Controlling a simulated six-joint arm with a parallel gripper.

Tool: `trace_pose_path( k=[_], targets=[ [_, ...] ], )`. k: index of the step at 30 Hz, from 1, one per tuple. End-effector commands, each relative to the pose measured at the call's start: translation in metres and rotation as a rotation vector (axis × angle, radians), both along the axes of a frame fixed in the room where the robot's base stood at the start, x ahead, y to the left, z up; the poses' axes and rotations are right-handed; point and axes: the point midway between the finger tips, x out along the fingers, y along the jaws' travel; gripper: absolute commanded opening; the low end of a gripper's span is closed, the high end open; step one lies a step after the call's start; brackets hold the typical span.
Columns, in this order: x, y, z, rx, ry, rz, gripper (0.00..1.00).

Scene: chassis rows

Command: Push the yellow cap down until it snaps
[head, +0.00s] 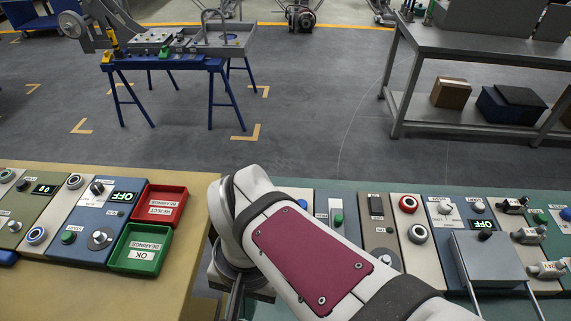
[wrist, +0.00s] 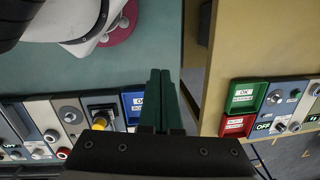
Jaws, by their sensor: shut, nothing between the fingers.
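A small yellow piece, which looks like the yellow cap (wrist: 99,123), shows in the wrist view on a panel left of my gripper. It sits beside a black part, and its lower side is partly hidden by my gripper's dark body. I cannot tell how far down it sits. My gripper (wrist: 160,74) has its two green fingers shut together with nothing between them. The fingers are apart from the yellow piece, to its right in the picture. In the head view my white arm covers the middle, and I see neither the cap nor the fingertips.
Panels with buttons and knobs (head: 407,204) line the right bench. A raised grey box (head: 490,260) stands among them. A red tray (head: 160,204) and a green tray (head: 140,248) sit on the left wooden bench (head: 185,290). A gap separates the benches.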

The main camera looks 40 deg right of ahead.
Motion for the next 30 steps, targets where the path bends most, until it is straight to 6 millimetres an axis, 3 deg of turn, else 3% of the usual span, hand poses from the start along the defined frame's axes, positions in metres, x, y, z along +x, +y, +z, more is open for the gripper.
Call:
trace_pose_path(
  k=[3,5,6,9,12,16,30],
  targets=[
    [0.033,-0.068,-0.003,-0.036,0.077,-0.791,0.00],
    [0.042,-0.110,-0.008,-0.050,0.109,-1.222,0.00],
    [0.043,-0.138,-0.012,-0.054,0.126,-1.495,0.00],
    [0.034,-0.197,-0.023,-0.058,0.157,-2.063,0.00],
    [0.021,-0.236,-0.031,-0.054,0.172,-2.429,0.00],
    [0.013,-0.253,-0.037,-0.049,0.177,-2.614,0.00],
    [0.013,-0.252,-0.084,-0.049,0.181,-2.618,0.00]
  ],
)
